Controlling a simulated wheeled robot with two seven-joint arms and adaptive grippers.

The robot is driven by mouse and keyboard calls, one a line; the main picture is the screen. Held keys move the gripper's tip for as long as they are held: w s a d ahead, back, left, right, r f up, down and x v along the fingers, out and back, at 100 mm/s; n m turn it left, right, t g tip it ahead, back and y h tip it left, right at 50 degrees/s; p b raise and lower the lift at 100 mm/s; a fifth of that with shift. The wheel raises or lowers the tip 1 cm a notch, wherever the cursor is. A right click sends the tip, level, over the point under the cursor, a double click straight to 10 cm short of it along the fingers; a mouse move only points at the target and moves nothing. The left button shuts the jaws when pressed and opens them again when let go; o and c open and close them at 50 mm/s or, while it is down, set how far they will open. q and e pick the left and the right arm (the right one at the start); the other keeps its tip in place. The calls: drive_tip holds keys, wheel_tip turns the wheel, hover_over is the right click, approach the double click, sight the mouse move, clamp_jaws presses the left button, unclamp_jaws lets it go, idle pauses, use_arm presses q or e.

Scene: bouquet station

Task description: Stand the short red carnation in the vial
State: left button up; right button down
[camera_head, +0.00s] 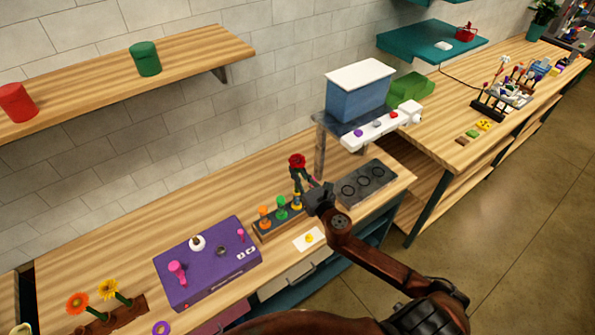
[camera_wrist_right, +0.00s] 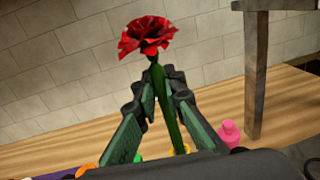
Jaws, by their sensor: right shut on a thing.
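The red carnation (camera_head: 297,160) is upright above a wooden rack. In the right wrist view its red bloom (camera_wrist_right: 147,35) tops a green stem that runs down between my fingers. My right gripper (camera_head: 303,184) is shut on that stem; its fingers (camera_wrist_right: 158,92) show on both sides just below the bloom. The rack (camera_head: 268,236) holds orange (camera_head: 264,213), green (camera_head: 281,202) and yellow (camera_head: 297,203) pieces in a row. The carnation is over the yellow end. I cannot tell which piece is the vial or whether the stem's lower end is inside one. My left gripper is not in view.
A purple box (camera_head: 207,270) with pegs stands left of the rack. A white card (camera_head: 309,239) lies in front, and a dark plate (camera_head: 366,184) lies to the right. A raised stand (camera_head: 320,150) rises behind. Orange and yellow flowers (camera_head: 107,288) stand at the lower left.

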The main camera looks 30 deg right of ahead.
drive_tip(key=shift+f+b, duration=1.35)
drive_tip(key=shift+f, duration=0.45)
drive_tip(key=c, duration=1.9)
unclamp_jaws()
drive_tip(key=shift+c, duration=0.2)
drive_tip(key=shift+o, duration=0.5)
drive_tip(key=o, duration=0.5)
drive_tip(key=shift+c, duration=0.2)
drive_tip(key=shift+s, duration=0.15)
drive_tip(key=s, duration=0.8)
drive_tip(key=shift+s+a, duration=0.2)
drive_tip(key=shift+s, duration=0.2)
